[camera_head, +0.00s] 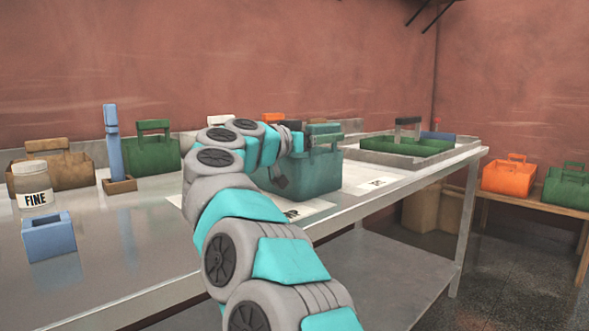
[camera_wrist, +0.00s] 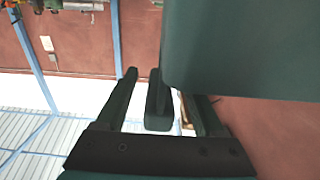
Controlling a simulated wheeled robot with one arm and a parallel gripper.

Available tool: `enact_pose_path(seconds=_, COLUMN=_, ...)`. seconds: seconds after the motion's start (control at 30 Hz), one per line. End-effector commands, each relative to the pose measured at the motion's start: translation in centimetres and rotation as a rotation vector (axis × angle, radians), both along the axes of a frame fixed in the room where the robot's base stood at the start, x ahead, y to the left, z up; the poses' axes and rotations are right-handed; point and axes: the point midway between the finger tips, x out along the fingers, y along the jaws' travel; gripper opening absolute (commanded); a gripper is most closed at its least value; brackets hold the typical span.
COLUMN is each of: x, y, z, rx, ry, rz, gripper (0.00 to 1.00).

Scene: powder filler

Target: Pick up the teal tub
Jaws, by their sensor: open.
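The teal tub (camera_head: 318,174) stands on the metal table near its front edge, partly hidden behind my arm. Its raised handle shows at the top. My gripper (camera_head: 312,138) is at the handle, with its jaws apart. In the wrist view, the tub's dark teal wall (camera_wrist: 245,50) fills the upper right. The open fingers of my gripper (camera_wrist: 165,85) lie either side of a dark teal bar (camera_wrist: 158,105), which looks like the tub's handle. I cannot tell whether a finger touches it.
A blue box (camera_head: 49,238), a jar marked FINE (camera_head: 34,187), a brown caddy (camera_head: 75,172) and a green caddy (camera_head: 152,156) stand at left. A grey tray (camera_head: 375,158) holds a green tub at right. Orange (camera_head: 508,178) and green (camera_head: 566,190) caddies sit on a side shelf.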

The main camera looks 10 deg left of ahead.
Motion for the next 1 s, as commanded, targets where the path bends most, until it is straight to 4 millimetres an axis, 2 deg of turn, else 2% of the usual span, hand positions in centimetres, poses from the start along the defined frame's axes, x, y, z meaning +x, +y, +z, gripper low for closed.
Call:
enact_pose_path(seconds=0.13, x=0.76, y=-0.56, z=-0.09, rx=-0.002, ry=0.001, rz=0.000, gripper=0.70)
enact_pose_path(seconds=0.4, x=0.83, y=-0.61, z=-0.06, rx=-0.002, ry=0.000, rz=0.001, gripper=0.68)
enact_pose_path(seconds=1.0, x=0.81, y=-0.60, z=-0.04, rx=-0.002, ry=0.000, rz=0.001, gripper=0.00)
